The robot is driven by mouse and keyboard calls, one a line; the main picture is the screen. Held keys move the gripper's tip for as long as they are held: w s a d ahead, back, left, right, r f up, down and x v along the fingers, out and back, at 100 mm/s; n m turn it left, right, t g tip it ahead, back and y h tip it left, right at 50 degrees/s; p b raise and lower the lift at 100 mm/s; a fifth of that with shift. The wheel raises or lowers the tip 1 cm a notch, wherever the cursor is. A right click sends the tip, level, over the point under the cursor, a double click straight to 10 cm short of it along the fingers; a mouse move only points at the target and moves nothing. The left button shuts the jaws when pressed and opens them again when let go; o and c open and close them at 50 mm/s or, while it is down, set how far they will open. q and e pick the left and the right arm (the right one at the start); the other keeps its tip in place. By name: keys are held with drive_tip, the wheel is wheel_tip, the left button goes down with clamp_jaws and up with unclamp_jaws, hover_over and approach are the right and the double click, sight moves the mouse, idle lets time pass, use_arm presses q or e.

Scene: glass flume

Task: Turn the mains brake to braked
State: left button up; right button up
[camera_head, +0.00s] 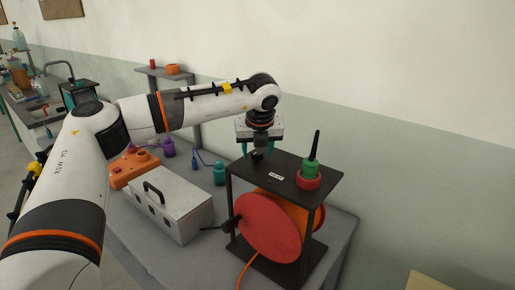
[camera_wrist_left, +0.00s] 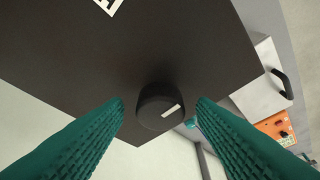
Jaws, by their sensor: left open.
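The mains brake appears to be the black round knob (camera_wrist_left: 158,108) with a white pointer mark, on the black top plate (camera_wrist_left: 190,45) of a reel stand. The pointer slants toward the upper right in the left wrist view. In the head view the knob (camera_head: 257,156) is small and dark, near the plate's far left corner. My left gripper (camera_head: 258,150) points down over it. In the left wrist view its teal fingers (camera_wrist_left: 162,103) are open, one on each side of the knob, with visible gaps. I cannot tell the exact height. My right gripper is in neither view.
The stand holds a red-sided reel (camera_head: 267,228) with orange cable. A green and red item with a black spike (camera_head: 310,170) stands on the plate. A grey metal box (camera_head: 170,200), an orange box (camera_head: 134,168) and bottles (camera_head: 219,173) are on the bench to the left.

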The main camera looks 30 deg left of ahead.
use_arm(q)
drive_tip(key=shift+c, duration=0.7)
drive_tip(key=c, duration=0.8)
drive_tip(key=shift+c, duration=0.2)
